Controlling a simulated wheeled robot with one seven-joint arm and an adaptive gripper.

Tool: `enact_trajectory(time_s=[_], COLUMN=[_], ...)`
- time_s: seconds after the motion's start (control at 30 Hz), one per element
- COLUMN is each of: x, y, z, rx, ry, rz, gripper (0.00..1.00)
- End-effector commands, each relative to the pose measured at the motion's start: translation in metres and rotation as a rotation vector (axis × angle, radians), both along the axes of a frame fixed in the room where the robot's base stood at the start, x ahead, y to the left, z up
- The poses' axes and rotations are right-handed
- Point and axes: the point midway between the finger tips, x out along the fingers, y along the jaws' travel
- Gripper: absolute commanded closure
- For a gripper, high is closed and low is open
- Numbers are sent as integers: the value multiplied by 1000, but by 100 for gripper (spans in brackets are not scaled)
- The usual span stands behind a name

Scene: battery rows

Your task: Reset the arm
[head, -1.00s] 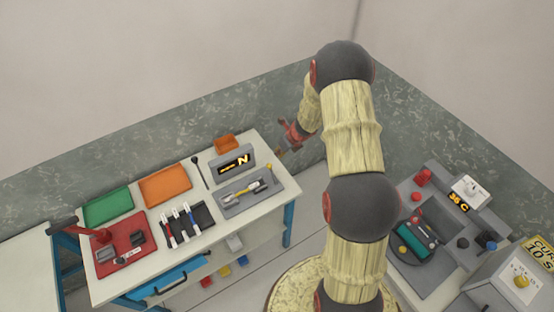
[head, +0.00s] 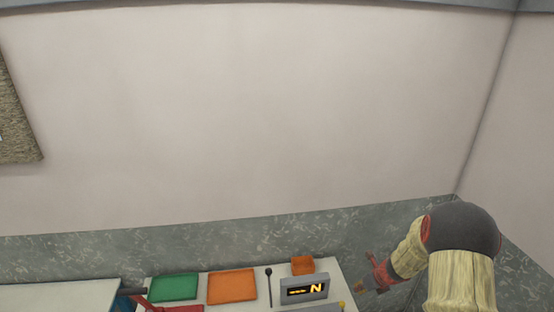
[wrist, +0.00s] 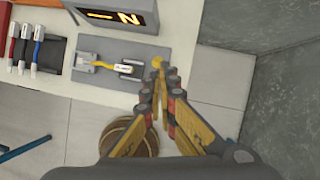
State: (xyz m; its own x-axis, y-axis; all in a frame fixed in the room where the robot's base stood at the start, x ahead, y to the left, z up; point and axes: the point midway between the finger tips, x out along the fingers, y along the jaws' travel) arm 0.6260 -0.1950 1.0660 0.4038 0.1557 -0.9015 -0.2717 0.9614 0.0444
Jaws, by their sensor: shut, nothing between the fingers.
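My gripper (wrist: 160,96) is shut and empty in the wrist view, its yellow and black fingers close together. A yellow knob (wrist: 158,62) is just beyond the fingertips; I cannot tell the gap.
A display box (head: 304,289), an orange bin (head: 302,265), an orange tray (head: 232,286) and a green tray (head: 174,287) stand on the bench. A grey wall (wrist: 285,95) is at the right.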

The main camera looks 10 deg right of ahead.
Motion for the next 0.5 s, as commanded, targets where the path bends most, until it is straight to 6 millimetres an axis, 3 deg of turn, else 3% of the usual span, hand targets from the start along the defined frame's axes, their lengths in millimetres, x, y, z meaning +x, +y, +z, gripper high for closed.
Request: enact_trajectory(time_s=[0.13, 0.27, 0.5], x=[-9, -42, -94], y=[13, 36, 72], z=[-2, -11, 25], rx=[-43, -71, -163], ry=[-13, -1, -57], rz=[214, 488, 1029], gripper=[100, 100, 100])
